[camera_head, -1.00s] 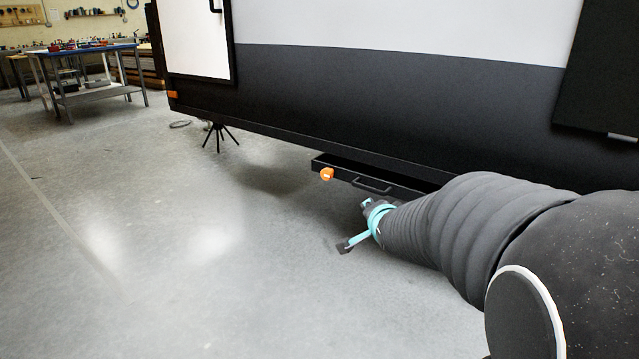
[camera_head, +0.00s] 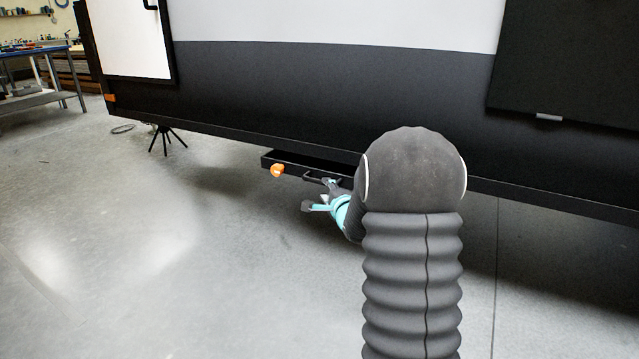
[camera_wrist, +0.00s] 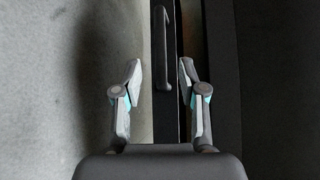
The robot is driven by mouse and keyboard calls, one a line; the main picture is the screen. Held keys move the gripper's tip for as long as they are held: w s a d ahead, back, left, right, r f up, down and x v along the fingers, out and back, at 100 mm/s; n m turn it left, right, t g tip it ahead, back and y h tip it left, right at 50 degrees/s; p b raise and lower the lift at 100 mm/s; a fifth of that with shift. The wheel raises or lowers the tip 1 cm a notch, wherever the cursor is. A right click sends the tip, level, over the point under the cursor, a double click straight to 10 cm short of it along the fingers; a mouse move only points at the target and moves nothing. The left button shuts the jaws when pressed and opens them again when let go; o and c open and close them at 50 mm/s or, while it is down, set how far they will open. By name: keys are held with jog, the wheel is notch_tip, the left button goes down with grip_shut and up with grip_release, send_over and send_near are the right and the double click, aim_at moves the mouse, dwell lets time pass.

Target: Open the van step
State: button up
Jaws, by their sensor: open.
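The van step (camera_head: 280,161) is a black, shallow box-like unit standing out a little below the van's lower edge in the head view. It has a black bar handle (camera_head: 318,178) on its front and an orange part (camera_head: 277,170) near its left end. In the wrist view the handle (camera_wrist: 162,48) runs along the step's dark front edge (camera_wrist: 165,115). My gripper (camera_head: 318,194) is open at the handle. In the wrist view its fingers (camera_wrist: 160,80) stand on either side of the handle's near end and the front edge, with a gap on the left. My arm hides the step's right end.
The van's dark side (camera_head: 300,90) rises above the step, with a white door (camera_head: 132,40) at left. A black stand (camera_head: 164,138) is on the floor to the left. A workbench (camera_head: 35,85) is far off. The grey floor (camera_head: 150,270) in front is clear.

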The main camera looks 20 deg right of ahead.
aim_at(321, 183)
jog(key=w, duration=0.5)
jog(key=w+d+f, duration=0.1)
jog(key=w, duration=0.1)
jog(key=shift+w, duration=0.25)
grip_shut()
